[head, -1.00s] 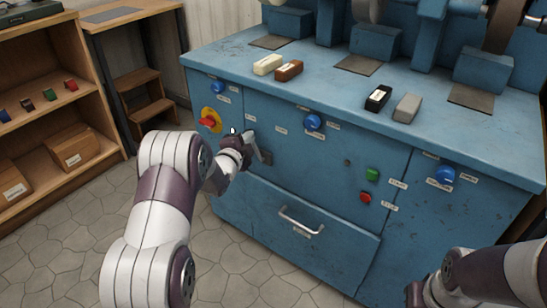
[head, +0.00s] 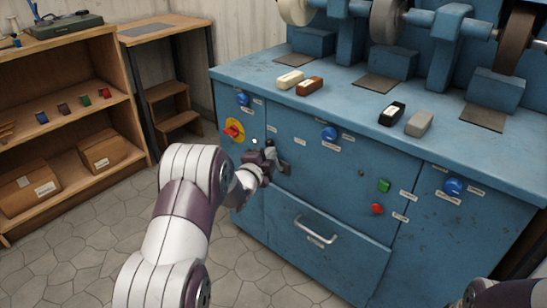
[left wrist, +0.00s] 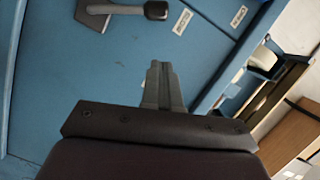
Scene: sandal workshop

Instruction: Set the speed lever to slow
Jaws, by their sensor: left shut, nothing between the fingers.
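The speed lever shows in the left wrist view as a grey bar (left wrist: 122,10) with a black knob (left wrist: 156,10), on a dark plate (left wrist: 88,18) on the blue cabinet front. In the head view its plate (head: 284,169) is just right of my left gripper (head: 272,158), which hides most of the lever. In the wrist view the closed fingers (left wrist: 159,66) are empty and point toward the knob, with a gap in the picture between. Two white labels (left wrist: 182,21) sit right of the knob; I cannot read them. My right gripper is out of frame.
A red knob on a yellow disc (head: 232,131) is up-left of the lever. A blue dial (head: 329,133), green button (head: 384,186) and red button (head: 377,209) are to the right. The drawer handle (head: 315,230) is below. Wooden shelves (head: 65,90) stand left.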

